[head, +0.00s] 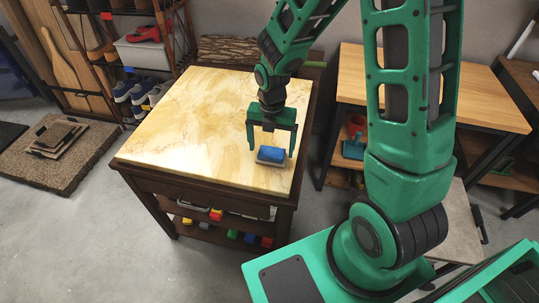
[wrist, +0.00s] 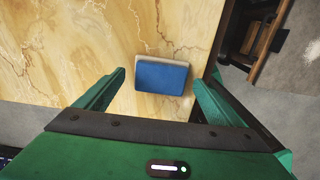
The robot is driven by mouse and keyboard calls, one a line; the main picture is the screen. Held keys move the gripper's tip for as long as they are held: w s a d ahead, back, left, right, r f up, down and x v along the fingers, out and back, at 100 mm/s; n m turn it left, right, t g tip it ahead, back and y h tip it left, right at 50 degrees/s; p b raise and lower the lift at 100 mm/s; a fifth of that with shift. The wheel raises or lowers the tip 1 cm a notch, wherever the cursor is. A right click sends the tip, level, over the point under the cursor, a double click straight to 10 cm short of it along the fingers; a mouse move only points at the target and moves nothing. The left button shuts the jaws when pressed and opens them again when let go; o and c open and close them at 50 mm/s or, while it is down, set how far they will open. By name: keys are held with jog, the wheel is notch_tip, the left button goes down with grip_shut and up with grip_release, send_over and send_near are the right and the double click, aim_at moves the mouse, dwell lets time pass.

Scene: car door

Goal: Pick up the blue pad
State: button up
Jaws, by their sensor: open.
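The blue pad (head: 271,154) lies on the marble-topped table (head: 190,120) near its right front part. It has a blue top and a pale lower layer. My gripper (head: 270,145) is above the pad, pointing down, with its two green fingers spread wide on either side of it. In the wrist view the pad (wrist: 162,77) sits beyond the fingertips, between the two fingers of my gripper (wrist: 158,88) and nearer the right one. The jaws are open and empty. I cannot tell the exact height of the fingertips above the table.
The table's right edge is close to the pad. Coloured blocks (head: 216,214) sit on the shelf below the tabletop. A wooden workbench (head: 440,85) stands to the right, and a rack with shoes (head: 128,90) at the back left. The left tabletop is clear.

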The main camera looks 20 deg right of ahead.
jog(key=shift+f, duration=0.45)
jog(key=c, duration=1.2)
jog(key=shift+r, duration=0.15)
